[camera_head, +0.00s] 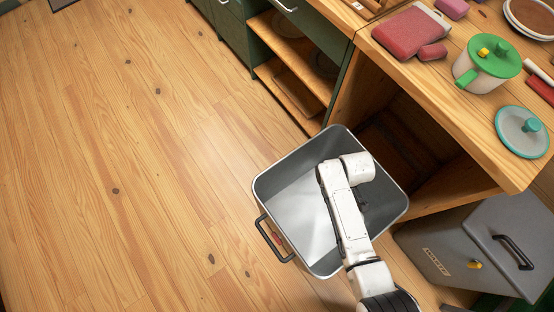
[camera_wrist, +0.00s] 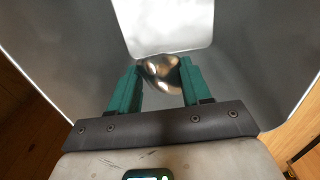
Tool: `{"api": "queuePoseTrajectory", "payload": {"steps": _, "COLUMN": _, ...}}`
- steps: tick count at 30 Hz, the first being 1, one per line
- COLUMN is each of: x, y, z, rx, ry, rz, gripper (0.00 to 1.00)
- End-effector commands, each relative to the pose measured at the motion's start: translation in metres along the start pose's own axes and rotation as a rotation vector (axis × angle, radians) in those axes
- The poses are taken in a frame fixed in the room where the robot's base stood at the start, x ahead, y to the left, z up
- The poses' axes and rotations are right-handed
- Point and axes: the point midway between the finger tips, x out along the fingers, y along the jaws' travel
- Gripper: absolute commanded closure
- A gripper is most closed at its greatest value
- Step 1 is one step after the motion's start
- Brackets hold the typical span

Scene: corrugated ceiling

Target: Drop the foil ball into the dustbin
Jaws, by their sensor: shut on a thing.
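The dustbin (camera_head: 289,190) is an open grey metal bin with a dark side handle, standing on the floor beside the wooden counter. My white arm reaches over it in the head view, and my gripper is hidden there behind the arm. In the wrist view my gripper (camera_wrist: 160,82) has its green fingers shut on the shiny foil ball (camera_wrist: 160,72). The ball is held between the fingertips, with the bin's grey inner walls (camera_wrist: 235,50) around and beyond it. The ball does not show in the head view.
A wooden counter (camera_head: 440,98) at the right holds a green-lidded pot (camera_head: 470,82), a teal-knobbed lid (camera_head: 510,138) and red items. A grey lidded box (camera_head: 465,250) stands right of the bin. The wooden floor (camera_head: 120,170) at the left is clear.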

Motion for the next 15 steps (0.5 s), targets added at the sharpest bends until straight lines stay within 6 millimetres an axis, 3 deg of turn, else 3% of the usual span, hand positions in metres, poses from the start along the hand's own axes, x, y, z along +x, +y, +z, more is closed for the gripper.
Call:
{"api": "queuePoseTrajectory", "payload": {"steps": 10, "x": 0.0057, "y": 0.0001, "z": -0.0003, "rx": 0.0, "ry": 0.0, "rz": 0.0, "gripper": 0.8}}
{"api": "queuePoseTrajectory", "payload": {"steps": 11, "x": 0.0057, "y": 0.0001, "z": -0.0003, "rx": 0.0, "ry": 0.0, "rz": 0.0, "gripper": 0.51}}
{"api": "queuePoseTrajectory", "payload": {"steps": 15, "x": 0.0057, "y": 0.0001, "z": -0.0003, "rx": 0.0, "ry": 0.0, "rz": 0.0, "gripper": 0.38}}
